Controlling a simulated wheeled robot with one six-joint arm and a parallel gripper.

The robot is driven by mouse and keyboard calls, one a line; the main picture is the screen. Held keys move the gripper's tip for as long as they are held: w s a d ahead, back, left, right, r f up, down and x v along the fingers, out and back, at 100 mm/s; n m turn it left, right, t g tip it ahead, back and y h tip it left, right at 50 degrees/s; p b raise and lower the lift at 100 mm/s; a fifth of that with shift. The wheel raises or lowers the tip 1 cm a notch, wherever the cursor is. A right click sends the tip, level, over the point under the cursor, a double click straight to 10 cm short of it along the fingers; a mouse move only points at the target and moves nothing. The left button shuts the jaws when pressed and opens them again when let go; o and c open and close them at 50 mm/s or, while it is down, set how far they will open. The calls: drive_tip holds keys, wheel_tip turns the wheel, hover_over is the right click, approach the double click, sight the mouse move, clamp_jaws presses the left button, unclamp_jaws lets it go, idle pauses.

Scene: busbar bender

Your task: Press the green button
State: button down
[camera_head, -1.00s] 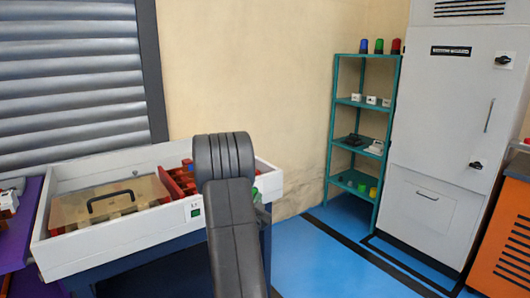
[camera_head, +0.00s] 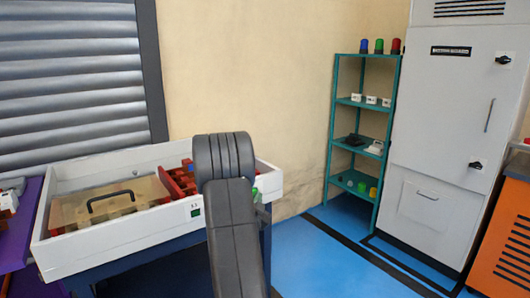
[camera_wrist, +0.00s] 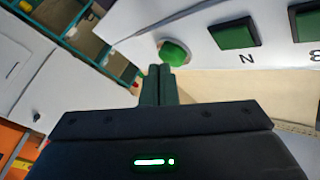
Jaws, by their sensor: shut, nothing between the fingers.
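A round, domed green button (camera_wrist: 174,52) sticks out of the white panel (camera_wrist: 200,60) at the top middle of the wrist view. My gripper (camera_wrist: 159,70) is shut and empty, with its dark green fingertips just below the button and a little to its left. I cannot tell whether the tips touch it. In the head view, my arm hides most of the gripper and the round button.
The white-walled busbar bender (camera_head: 130,236) holds a clear cover with a black handle (camera_head: 111,202) and red parts (camera_head: 178,180). A teal shelf (camera_head: 362,101) and a grey cabinet (camera_head: 440,135) stand to the right. Blue floor (camera_head: 310,255) lies open between.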

idle(0.3)
drive_tip(key=shift+w+a+b, duration=0.25)
drive_tip(key=shift+w+b, duration=0.1)
drive_tip(key=shift+b, duration=0.1)
drive_tip(key=shift+s+d+b, duration=0.2)
drive_tip(key=shift+s+b, duration=0.15)
drive_tip(key=shift+b, duration=0.3)
drive_tip(key=shift+s+d+b, duration=0.9)
drive_tip(key=shift+s+b, duration=0.15)
drive_tip(key=shift+s, duration=0.15)
drive_tip(key=shift+s+d+b, duration=0.85)
drive_tip(key=shift+s+b, duration=0.2)
drive_tip(key=shift+s, duration=0.15)
